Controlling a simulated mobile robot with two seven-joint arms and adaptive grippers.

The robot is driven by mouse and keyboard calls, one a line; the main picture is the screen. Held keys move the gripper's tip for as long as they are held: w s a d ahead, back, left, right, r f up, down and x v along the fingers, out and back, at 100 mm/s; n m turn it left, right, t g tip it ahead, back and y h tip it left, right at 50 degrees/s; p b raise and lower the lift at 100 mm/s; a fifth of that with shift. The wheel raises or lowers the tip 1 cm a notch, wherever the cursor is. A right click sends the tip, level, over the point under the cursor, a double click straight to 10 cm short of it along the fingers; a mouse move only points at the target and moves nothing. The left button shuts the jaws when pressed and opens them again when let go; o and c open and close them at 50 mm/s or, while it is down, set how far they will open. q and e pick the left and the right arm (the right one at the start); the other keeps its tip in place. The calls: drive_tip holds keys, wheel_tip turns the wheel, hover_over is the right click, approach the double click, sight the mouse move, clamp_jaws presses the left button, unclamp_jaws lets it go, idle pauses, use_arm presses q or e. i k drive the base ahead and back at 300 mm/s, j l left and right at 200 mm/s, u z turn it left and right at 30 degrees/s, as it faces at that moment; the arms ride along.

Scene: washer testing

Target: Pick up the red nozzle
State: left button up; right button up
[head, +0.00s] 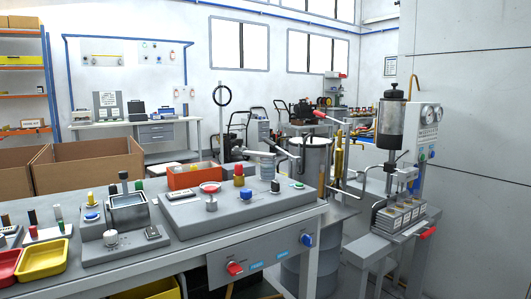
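No gripper shows in the head view. Several red parts are on or near the grey workbench (190,246), and I cannot tell for sure which one is the red nozzle. Nothing is seen touching these parts.
A grey basin fixture (128,212), a red tray (5,266) and a yellow tray (42,258) occupy the left bench. An orange-red box (194,178) stands behind the plate. Cardboard boxes (90,170) lie beyond. A press machine (393,125) stands right. A narrow front strip is clear.

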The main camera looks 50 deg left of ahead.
sight(238, 168)
drive_tip(key=u, duration=1.7)
drive_tip(key=i+l, duration=0.1)
drive_tip(key=l, duration=0.4)
drive_tip(key=i+l, duration=0.1)
drive_tip(key=l, duration=0.4)
drive_tip(key=i+l, duration=0.1)
drive_tip(key=l, duration=0.35)
